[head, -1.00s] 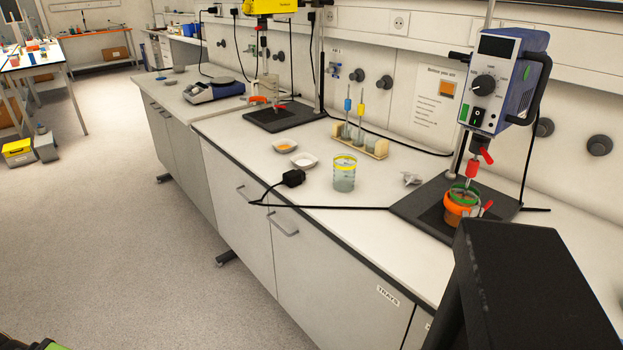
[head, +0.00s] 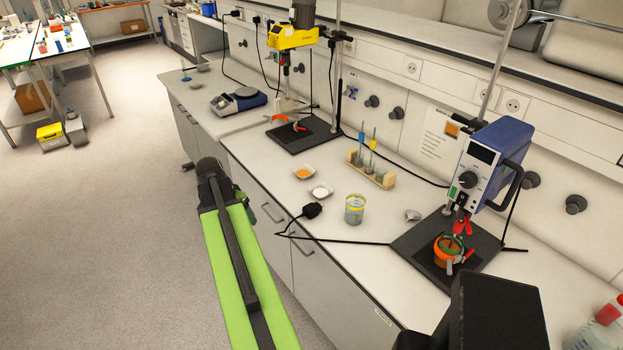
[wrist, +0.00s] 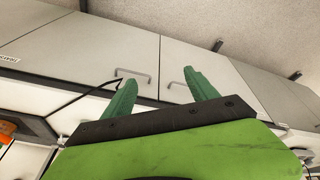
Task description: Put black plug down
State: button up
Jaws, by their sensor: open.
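The black plug (head: 312,210) lies on the white bench top near its front edge in the head view. Its black cable (head: 350,241) loops at the front edge and runs right toward the stirrer's base. In the wrist view my gripper (wrist: 160,77) has two green fingers spread apart with nothing between them. They are in front of the cabinet doors, and the cable (wrist: 85,96) shows beside the left finger. The plug cannot be made out in the wrist view. My green arm stands in front of the bench in the head view; the fingertips are not clear there.
A glass beaker (head: 354,210) stands right of the plug, with two small white dishes (head: 320,190) behind it. A blue stirrer (head: 492,165) with an orange vessel (head: 448,250) is at the right. A test-tube rack (head: 371,172) stands behind.

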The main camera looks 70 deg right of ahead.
jog(key=s+d+r+m+g+p, duration=0.1)
jog(key=s+d+r+m+p, duration=0.5)
jog(key=s+d+r, duration=0.7)
jog(key=b, duration=1.2)
send_near(311, 206)
jog(key=shift+g+h, duration=0.3)
jog(key=x, duration=0.5)
jog(key=shift+w+a+f, duration=0.2)
jog(key=shift+w+f, duration=0.15)
jog(key=shift+s+r, duration=0.1)
